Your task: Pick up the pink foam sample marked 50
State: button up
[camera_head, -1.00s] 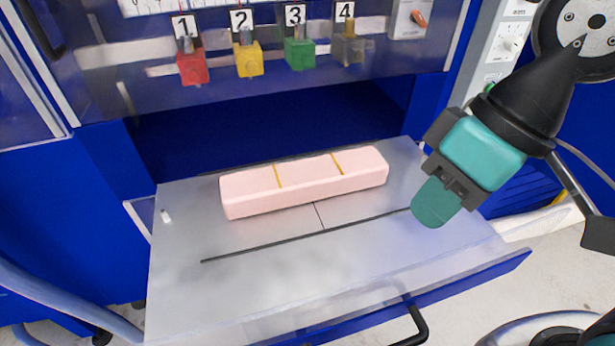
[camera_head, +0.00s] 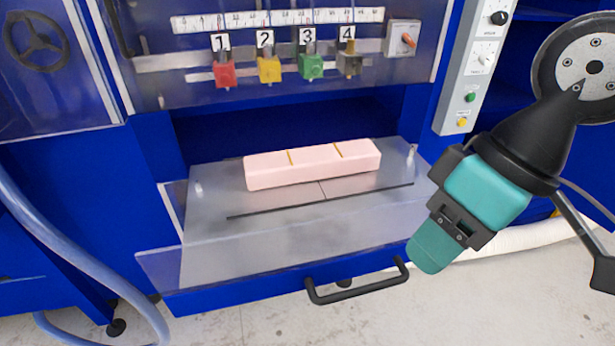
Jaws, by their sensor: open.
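A pink foam block (camera_head: 312,166) with two thin yellow lines across it lies on the grey metal tray of the pulled-out drawer (camera_head: 215,252). No number 50 can be read on it. My gripper (camera_head: 432,247) is at the right, in front of the drawer's right front corner. It is open, empty and clear of the foam, pointing down and to the left. Only one teal finger shows clearly; the other is hidden.
The drawer front has a black handle (camera_head: 357,283). Above hangs a clear panel with a ruler (camera_head: 275,20) and coloured blocks numbered 1 to 4. A control panel (camera_head: 475,75) stands at right. A hose (camera_head: 75,262) runs at left. Floor lies free in front.

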aim_at(287, 167)
jog(key=u, duration=0.3)
jog(key=i, duration=0.35)
jog(key=u, duration=1.1)
